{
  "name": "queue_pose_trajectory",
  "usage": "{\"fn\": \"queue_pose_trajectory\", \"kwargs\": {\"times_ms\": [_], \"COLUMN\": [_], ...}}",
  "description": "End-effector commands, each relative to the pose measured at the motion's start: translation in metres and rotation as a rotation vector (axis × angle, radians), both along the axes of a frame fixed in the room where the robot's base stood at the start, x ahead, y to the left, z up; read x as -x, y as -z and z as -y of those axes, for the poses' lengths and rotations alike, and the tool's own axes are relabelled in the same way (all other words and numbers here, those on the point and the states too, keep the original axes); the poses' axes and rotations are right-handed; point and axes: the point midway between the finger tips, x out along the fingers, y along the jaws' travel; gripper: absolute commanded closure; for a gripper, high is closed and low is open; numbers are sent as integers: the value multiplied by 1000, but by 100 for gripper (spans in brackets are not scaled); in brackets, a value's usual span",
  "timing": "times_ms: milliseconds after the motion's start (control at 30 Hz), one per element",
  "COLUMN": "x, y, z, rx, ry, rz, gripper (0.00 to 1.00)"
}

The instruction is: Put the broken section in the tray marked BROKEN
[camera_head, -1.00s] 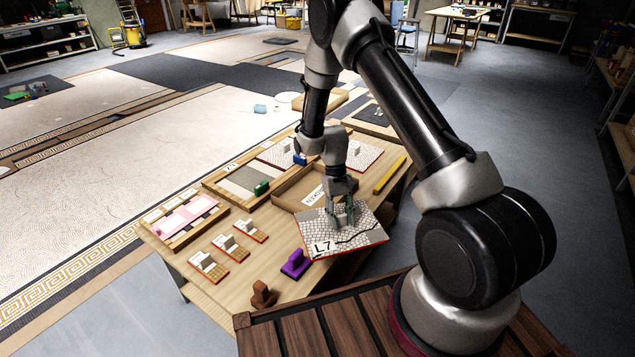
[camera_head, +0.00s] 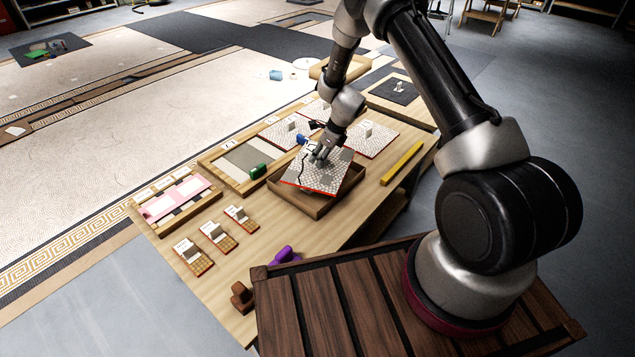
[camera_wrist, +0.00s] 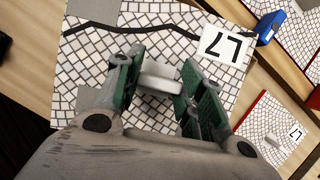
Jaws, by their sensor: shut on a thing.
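The broken section (camera_head: 330,180) is a white mosaic panel with red edges, grey patches and a dark crack line. In the wrist view the panel (camera_wrist: 150,45) carries an L7 label. My gripper (camera_head: 318,157) is shut on the panel's white knob; the fingers with green pads close on it in the wrist view (camera_wrist: 158,82). The panel is over the brown wooden tray (camera_head: 320,209) and covers most of it. The tray's BROKEN label is hidden now. I cannot tell whether the panel touches the tray rim.
Mosaic panels with knobs (camera_head: 372,140) lie behind the tray. A green-handled tool (camera_head: 258,171) is to its left, a yellow bar (camera_head: 402,163) to its right.

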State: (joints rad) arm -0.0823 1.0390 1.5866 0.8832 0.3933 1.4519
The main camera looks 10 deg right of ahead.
Motion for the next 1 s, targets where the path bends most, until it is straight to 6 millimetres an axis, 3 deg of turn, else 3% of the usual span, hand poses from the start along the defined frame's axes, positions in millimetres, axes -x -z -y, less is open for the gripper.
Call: {"fn": "queue_pose_trajectory", "kwargs": {"times_ms": [133,333,600,867,1000], "x": [-18,-27,-27,-27,-27], "y": [-3,0,46,68,89], "z": [-4,-3,-3,-3,-3], "rx": [0,0,0,-1,0], "ry": [207,328,343,340,340], "rz": [2,0,-2,-2,-2], "gripper": [100,100,100,100,100]}}
